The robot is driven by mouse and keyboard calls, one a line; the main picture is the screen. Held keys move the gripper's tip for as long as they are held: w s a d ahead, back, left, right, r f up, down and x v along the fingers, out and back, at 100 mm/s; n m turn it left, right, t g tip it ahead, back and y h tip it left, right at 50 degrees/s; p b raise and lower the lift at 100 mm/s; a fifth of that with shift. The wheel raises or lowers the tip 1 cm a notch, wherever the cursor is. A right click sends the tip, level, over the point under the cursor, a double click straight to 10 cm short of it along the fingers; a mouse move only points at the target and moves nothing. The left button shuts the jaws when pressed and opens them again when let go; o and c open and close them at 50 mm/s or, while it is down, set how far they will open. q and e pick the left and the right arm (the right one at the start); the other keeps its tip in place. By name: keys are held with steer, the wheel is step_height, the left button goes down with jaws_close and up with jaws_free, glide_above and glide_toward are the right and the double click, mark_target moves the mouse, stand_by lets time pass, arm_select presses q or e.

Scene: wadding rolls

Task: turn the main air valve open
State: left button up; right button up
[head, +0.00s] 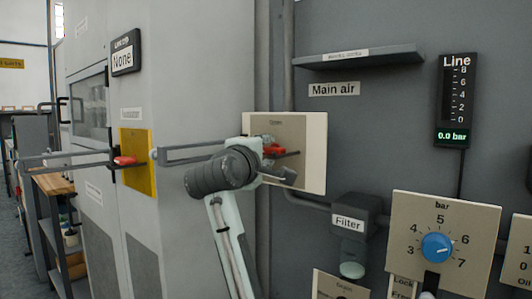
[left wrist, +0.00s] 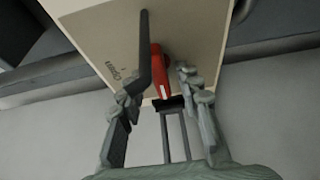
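The main air valve's red handle (head: 273,150) sits on a beige panel (head: 312,130) left of the "Main air" label (head: 334,89). My left gripper (head: 277,165) is at this panel and partly hides the valve. In the left wrist view, the red handle (left wrist: 158,72) lies between the spread fingers of my left gripper (left wrist: 160,86). Gaps show beside the handle, so the fingers look open. A dark bar (left wrist: 145,40) runs beside the handle, close to the left finger. The line display (head: 453,136) reads 0.0 bar. My right gripper is not seen.
A shelf (head: 360,58) juts out above the valve. A filter (head: 350,222) and a blue regulator knob (head: 437,247) are at lower right. A grey cabinet at left carries a yellow plate (head: 138,180) with another red handle (head: 125,161) and protruding grey bars (head: 70,158).

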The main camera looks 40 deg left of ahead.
arm_select(q)
jaws_close()
